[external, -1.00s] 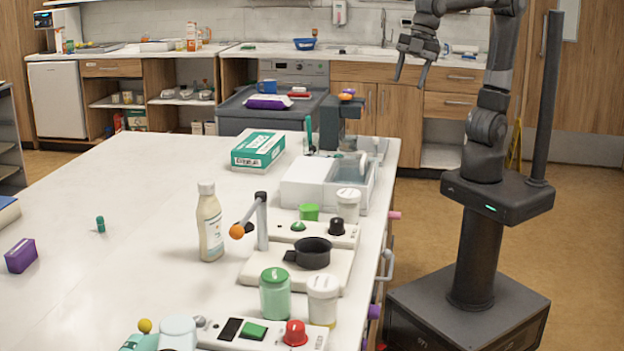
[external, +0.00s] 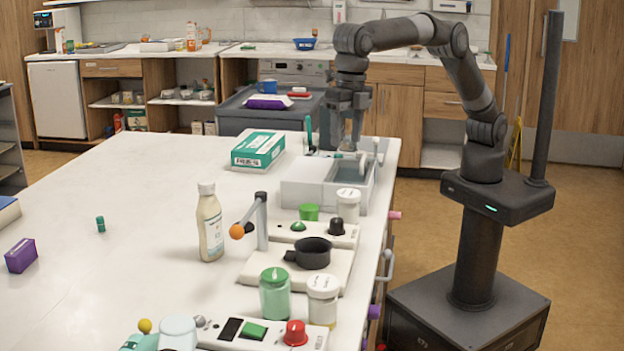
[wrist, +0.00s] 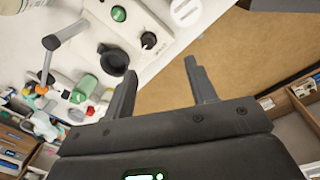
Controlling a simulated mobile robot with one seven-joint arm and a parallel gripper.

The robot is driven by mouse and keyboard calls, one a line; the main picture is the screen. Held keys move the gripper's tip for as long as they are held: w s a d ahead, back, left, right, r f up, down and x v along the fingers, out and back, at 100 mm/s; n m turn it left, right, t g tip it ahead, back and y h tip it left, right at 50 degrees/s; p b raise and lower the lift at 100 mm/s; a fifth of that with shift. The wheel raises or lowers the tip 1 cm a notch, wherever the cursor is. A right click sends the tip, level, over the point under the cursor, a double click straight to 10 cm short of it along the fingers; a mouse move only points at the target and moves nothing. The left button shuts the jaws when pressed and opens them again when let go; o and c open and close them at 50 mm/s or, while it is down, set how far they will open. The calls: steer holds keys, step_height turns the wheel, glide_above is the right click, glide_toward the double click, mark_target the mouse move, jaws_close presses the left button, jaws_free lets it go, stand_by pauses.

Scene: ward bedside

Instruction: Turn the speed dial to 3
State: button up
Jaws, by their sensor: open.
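A black knob (external: 336,226) with a pale pointer mark stands on a white base, right of a green button (external: 298,227). The knob also shows in the wrist view (wrist: 148,40), beyond my fingertips. A red knob (external: 296,333) stands on a nearer white unit with a green square button (external: 254,331) and a dark display (external: 231,329). I cannot read any dial numbers or tell which knob is the speed dial. My gripper (external: 347,143) points down over the far end of the table, apart from both knobs. In the wrist view my gripper (wrist: 162,66) is open and empty.
A black round cup (external: 312,253) and a lever with an orange ball (external: 237,231) stand near the black knob. White-lidded jars (external: 348,205), a green jar (external: 275,294) and a white bottle (external: 210,224) stand close by. The table's left side is mostly clear.

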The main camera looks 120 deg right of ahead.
mark_target(337, 220)
steer(key=w+a+f+n, duration=0.1)
steer(key=f, duration=0.5)
steer(key=w+a+f+n, duration=0.1)
steer(key=w+f, duration=0.1)
steer(key=f, duration=0.4)
steer(key=w+a+f+n, duration=0.1)
steer(key=f, duration=0.5)
steer(key=shift+w+a+f+n+g, duration=0.25)
steer(key=shift+w+n+g, duration=0.15)
steer(key=shift+c, duration=0.4)
steer(key=c, duration=0.9)
